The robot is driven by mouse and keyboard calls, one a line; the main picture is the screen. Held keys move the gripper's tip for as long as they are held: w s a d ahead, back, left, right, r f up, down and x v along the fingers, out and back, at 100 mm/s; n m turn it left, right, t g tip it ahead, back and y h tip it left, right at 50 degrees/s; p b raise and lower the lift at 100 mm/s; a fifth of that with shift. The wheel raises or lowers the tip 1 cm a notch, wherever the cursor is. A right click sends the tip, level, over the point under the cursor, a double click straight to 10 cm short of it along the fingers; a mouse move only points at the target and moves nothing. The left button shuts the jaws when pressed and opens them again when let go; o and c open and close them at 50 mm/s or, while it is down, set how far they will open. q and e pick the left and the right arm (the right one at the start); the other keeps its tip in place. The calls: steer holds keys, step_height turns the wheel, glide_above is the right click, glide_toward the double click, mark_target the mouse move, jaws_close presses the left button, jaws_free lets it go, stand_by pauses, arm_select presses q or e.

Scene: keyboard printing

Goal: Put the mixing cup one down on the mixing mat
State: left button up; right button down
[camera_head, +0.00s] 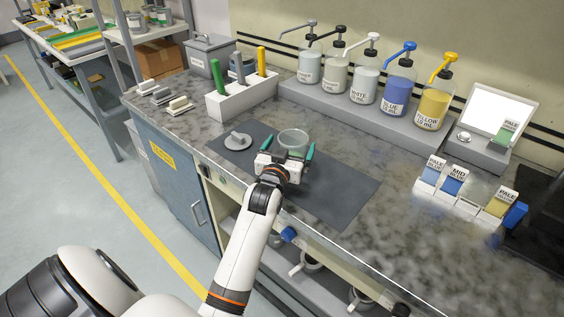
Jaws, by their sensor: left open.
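A clear mixing cup (293,137) with a pale greenish tint stands upright on the dark grey mixing mat (345,187). My left gripper (288,147) is open at the near side of the cup, with one green-tipped finger to its left and one to its right. The gripper body hides the lower near side of the cup, so I cannot tell whether a finger touches it. My right gripper is not in view.
A grey round piece with a handle (238,141) lies on the mat's left part. A white holder (240,99) with upright tools stands behind it. Several pump bottles (395,94) line the back. Labelled sample cards (452,187) stand at right. The front-right counter is clear.

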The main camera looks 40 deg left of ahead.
arm_select(q)
steer(key=v, duration=0.9)
steer(key=shift+b, duration=0.35)
